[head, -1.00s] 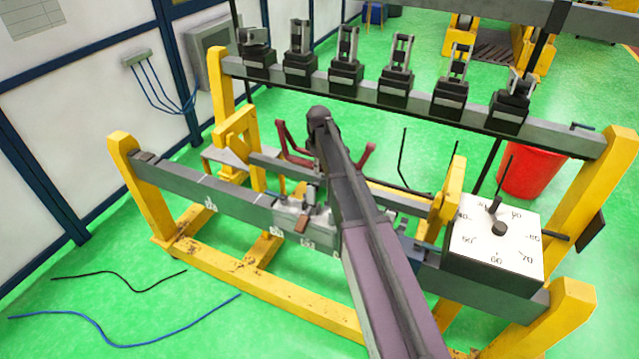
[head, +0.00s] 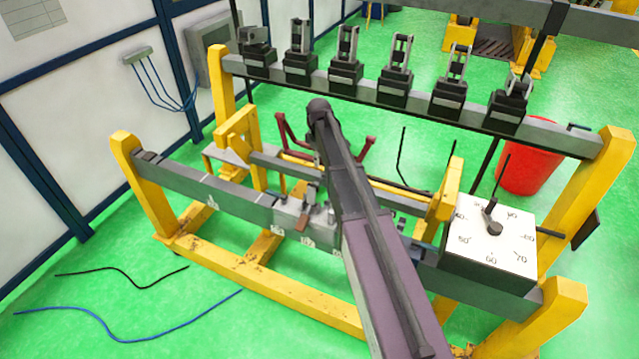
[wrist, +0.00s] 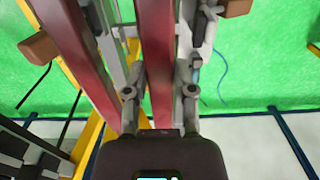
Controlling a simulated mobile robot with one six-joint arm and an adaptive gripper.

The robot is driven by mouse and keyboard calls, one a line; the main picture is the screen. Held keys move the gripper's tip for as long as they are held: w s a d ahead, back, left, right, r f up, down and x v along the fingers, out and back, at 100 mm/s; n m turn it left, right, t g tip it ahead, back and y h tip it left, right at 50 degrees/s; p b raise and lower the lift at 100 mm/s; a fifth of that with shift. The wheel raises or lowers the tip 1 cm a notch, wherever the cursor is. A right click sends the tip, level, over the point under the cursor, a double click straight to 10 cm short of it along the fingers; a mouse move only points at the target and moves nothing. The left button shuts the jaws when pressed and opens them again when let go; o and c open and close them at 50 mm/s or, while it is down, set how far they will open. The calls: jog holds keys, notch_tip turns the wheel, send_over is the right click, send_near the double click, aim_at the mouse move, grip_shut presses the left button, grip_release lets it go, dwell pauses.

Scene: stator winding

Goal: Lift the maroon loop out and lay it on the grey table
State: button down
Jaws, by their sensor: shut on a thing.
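The maroon loop (head: 282,132) shows on both sides of my arm in the head view. Its right part (head: 366,152) is above the long bars of the frame, and my arm hides its middle. In the wrist view two maroon bars of the loop run up the picture, and the central one (wrist: 158,60) passes between my fingers. My gripper (wrist: 160,93) is shut on this bar. In the head view my gripper itself is hidden behind my arm. A grey flat surface (head: 226,156), possibly the grey table, lies left of the loop beside the yellow upright.
A rail with several black clamps (head: 395,85) runs behind the loop. A white dial box (head: 495,240) stands at the right, with a red bin (head: 530,160) behind it. Yellow posts (head: 140,185) bound the frame. Black and blue cables (head: 110,338) lie on the green floor.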

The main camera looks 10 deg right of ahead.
jog(key=shift+r+p, duration=1.3)
jog(key=shift+r, duration=0.15)
notch_tip(320, 180, down, 8)
jog(key=b, duration=0.7)
jog(key=shift+r, duration=0.2)
